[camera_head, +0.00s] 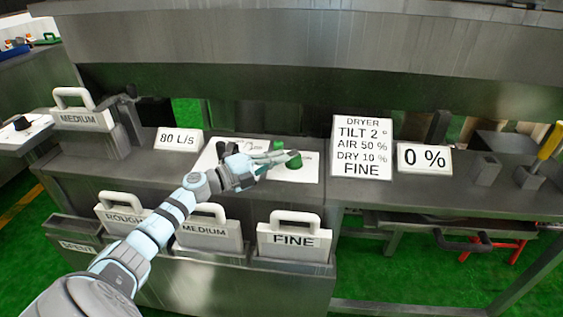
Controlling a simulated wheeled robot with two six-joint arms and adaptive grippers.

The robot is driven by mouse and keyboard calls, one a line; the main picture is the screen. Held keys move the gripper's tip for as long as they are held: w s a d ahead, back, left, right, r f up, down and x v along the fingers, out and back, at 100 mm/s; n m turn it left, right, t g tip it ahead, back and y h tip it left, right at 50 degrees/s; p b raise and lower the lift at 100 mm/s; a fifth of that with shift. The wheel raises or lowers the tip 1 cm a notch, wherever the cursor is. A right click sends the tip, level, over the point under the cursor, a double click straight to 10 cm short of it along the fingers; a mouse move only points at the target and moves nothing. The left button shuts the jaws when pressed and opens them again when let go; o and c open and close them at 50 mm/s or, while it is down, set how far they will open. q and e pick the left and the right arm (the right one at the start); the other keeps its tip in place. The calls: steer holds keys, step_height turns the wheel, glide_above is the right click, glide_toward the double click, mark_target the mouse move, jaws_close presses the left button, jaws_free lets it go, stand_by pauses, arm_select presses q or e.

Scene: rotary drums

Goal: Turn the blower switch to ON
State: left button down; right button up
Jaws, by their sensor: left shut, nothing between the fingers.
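The blower switch appears to be the green knob (293,160) on a white panel (305,173) on the steel bench, at the middle of the head view. My left gripper (283,157) reaches in from the lower left, low over the panel. Its fingers are shut and empty, with their tips beside or against the green knob; I cannot tell whether they touch. A smaller green part (278,145) shows just behind the fingertips. My gripper and forearm hide much of the panel and its lettering, so the switch position cannot be read. My right gripper is out of view.
An "80 L/s" sign (178,140) stands left of the panel. A dryer sign (362,148) and a "0 %" sign (424,158) stand to the right. Handled plates marked ROUGH (122,218), MEDIUM (210,236) and FINE (294,241) sit along the bench front. A yellow-handled lever (550,141) is far right.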

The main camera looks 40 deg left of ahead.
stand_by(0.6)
arm_select(q)
steer(key=d+p, duration=0.2)
steer(key=p, duration=0.1)
steer(key=s+d+p, duration=0.1)
steer(key=d+p, duration=0.1)
steer(key=shift+d+r, duration=0.1)
steer(key=shift+r, duration=0.3)
steer(key=s+a+b, duration=0.1)
steer(key=s+a+f+b, duration=0.1)
steer(key=s, duration=0.1)
steer(key=shift+a, duration=0.15)
steer(key=a+v, duration=0.1)
steer(key=v, duration=0.5)
steer(key=shift+a+p, duration=0.25)
steer(key=shift+p, duration=0.2)
steer(key=shift+w+r, duration=0.15)
